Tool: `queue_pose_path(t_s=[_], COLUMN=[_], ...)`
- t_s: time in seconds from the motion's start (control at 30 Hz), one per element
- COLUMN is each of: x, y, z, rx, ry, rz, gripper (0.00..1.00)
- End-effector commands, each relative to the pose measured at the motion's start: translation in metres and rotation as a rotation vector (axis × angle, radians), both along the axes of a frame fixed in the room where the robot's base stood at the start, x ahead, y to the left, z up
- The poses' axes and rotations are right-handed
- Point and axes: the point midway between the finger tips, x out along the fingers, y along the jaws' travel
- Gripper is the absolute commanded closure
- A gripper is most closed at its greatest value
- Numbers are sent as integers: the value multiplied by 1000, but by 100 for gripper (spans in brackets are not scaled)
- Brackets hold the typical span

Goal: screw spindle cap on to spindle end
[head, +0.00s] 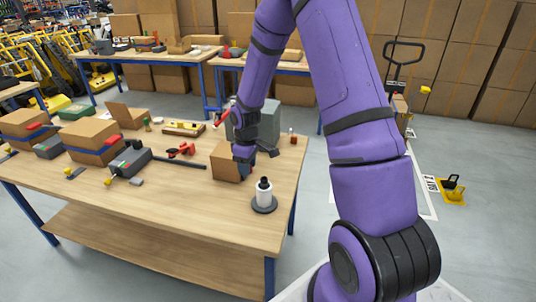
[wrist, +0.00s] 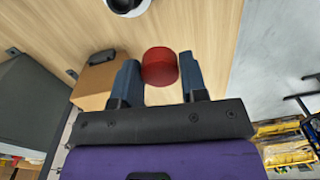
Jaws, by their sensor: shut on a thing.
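A spindle stands upright on a round dark base (head: 264,205) at the right front corner of the wooden table. It carries a white roll (head: 264,195) with a black end (head: 264,183) on top. The white roll also shows cut off at the top edge of the wrist view (wrist: 144,8). My gripper (wrist: 160,75) is shut on a red round cap (wrist: 160,65), held between its two blue-grey fingers. In the head view my gripper (head: 244,157) is behind and left of the spindle, apart from it, and the cap is hidden there.
A cardboard box (head: 225,163) stands close beside my gripper, with a grey-green case (head: 265,125) behind it. A small red-brown bottle (head: 291,136) is near the right edge. Boxes, a dark tool (head: 130,158) and red clamps (head: 181,150) lie further left. The front table middle is clear.

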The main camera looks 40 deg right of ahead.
Motion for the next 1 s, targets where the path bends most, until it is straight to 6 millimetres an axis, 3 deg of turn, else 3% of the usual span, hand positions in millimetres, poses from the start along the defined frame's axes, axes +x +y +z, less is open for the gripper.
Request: queue_pose_path(t_s=[0.1,0.33,0.83,1.0], x=[-11,-23,-26,-26], y=[-23,-46,-50,-50], z=[16,34,38,29], rx=[-7,-26,-31,-30], ry=[-10,-18,-18,-16], rz=[134,309,321,319], gripper=[82,82,82,82])
